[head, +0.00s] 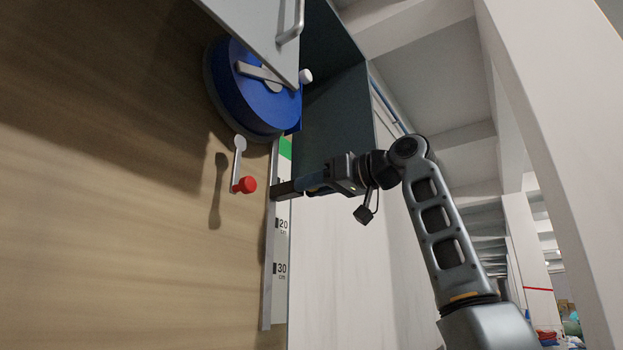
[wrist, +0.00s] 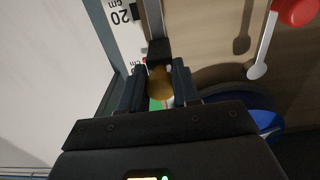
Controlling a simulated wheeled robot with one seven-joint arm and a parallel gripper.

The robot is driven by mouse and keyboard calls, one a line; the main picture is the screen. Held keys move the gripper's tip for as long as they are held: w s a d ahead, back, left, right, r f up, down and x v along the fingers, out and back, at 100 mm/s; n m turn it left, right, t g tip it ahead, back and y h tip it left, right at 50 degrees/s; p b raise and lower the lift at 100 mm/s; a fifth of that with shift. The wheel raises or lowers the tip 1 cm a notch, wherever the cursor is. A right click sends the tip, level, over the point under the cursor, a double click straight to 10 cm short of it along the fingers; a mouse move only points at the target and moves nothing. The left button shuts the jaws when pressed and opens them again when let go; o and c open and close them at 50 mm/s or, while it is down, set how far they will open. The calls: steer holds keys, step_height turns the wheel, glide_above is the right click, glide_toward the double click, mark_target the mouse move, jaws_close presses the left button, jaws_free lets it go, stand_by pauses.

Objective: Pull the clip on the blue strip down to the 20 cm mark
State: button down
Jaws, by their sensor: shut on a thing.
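My gripper (head: 287,190) reaches in from the right and is at the upright scale (head: 282,247), above its 20 cm mark (head: 282,224). In the wrist view, my gripper (wrist: 159,76) is shut on a round yellow-brown knob (wrist: 160,84), which I take for the clip. A dark block (wrist: 160,52) sits just beyond the knob on the rail. The scale and its 20 mark (wrist: 121,16) also show in the wrist view, upside down. I cannot make out a separate blue strip; my fingers hide much of that part.
A large blue drum (head: 236,100) with a grey crank is mounted above. A lever with a red knob (head: 248,184) stands out just left of the scale. A grey panel with a handle (head: 290,34) hangs at the top. The wall below my gripper looks clear.

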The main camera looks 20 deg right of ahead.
step_height(320, 180, down, 7)
steer(key=b, duration=0.2)
steer(key=shift+f+b, duration=0.2)
steer(key=shift+b, duration=0.1)
steer(key=c, duration=1.1)
jaws_free()
steer(key=b+v, duration=0.1)
steer(key=v, duration=0.6)
steer(key=shift+s+d, duration=0.25)
